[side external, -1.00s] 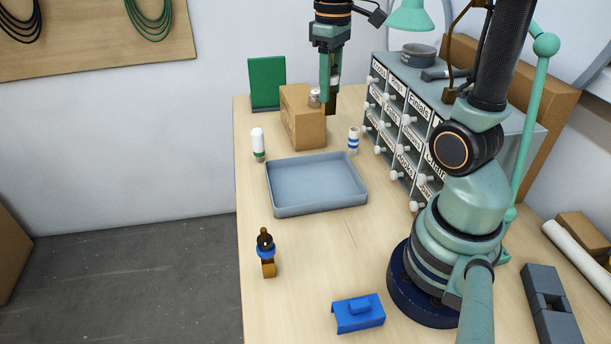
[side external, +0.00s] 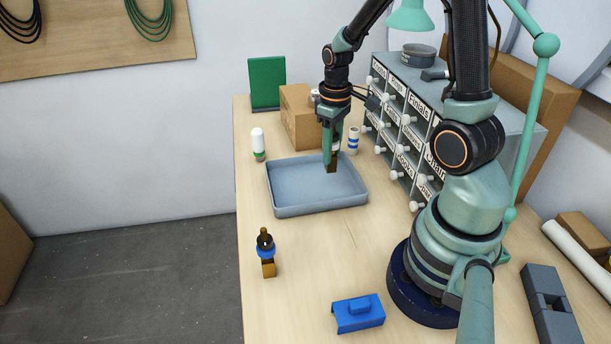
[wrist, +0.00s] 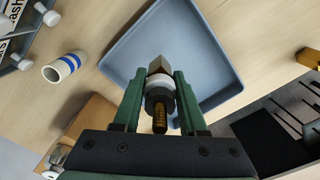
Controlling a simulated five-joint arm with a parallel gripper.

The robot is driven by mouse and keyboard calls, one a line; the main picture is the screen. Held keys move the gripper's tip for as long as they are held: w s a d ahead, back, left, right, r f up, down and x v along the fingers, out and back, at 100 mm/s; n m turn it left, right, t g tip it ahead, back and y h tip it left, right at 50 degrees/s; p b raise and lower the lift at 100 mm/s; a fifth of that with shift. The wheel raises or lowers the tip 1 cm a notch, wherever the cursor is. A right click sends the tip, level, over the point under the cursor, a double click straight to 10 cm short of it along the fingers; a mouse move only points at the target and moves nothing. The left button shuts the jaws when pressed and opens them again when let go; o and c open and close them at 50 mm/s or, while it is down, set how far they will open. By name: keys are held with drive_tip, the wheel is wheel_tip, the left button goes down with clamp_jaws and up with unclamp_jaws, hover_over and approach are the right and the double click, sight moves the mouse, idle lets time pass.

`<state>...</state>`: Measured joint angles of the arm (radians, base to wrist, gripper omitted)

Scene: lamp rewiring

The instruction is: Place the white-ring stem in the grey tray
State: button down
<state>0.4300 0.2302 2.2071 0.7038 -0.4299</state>
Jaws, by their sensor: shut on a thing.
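My gripper (side external: 332,150) is shut on the white-ring stem and holds it over the back right part of the grey tray. In the wrist view, the white-ring stem (wrist: 158,92) sits between the fingers of my gripper (wrist: 158,98), with a brass threaded end, a pale ring, a dark ring and a brown block end. In the side view only its brown lower end (side external: 332,165) shows clearly. The grey tray (side external: 318,210) lies on the bench and looks empty. It also shows in the wrist view (wrist: 118,62). I cannot tell whether the stem touches the tray floor.
A blue-ring stem (side external: 265,252) stands at the front left. A cardboard box (side external: 300,118) and drawer cabinet (side external: 410,125) stand behind. A blue block (side external: 358,314) lies in front.

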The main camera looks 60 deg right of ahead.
sight(331, 170)
drive_tip(key=shift+f, duration=1.95)
drive_tip(key=shift+f, duration=0.1)
drive_tip(key=shift+c, duration=2.2)
unclamp_jaws()
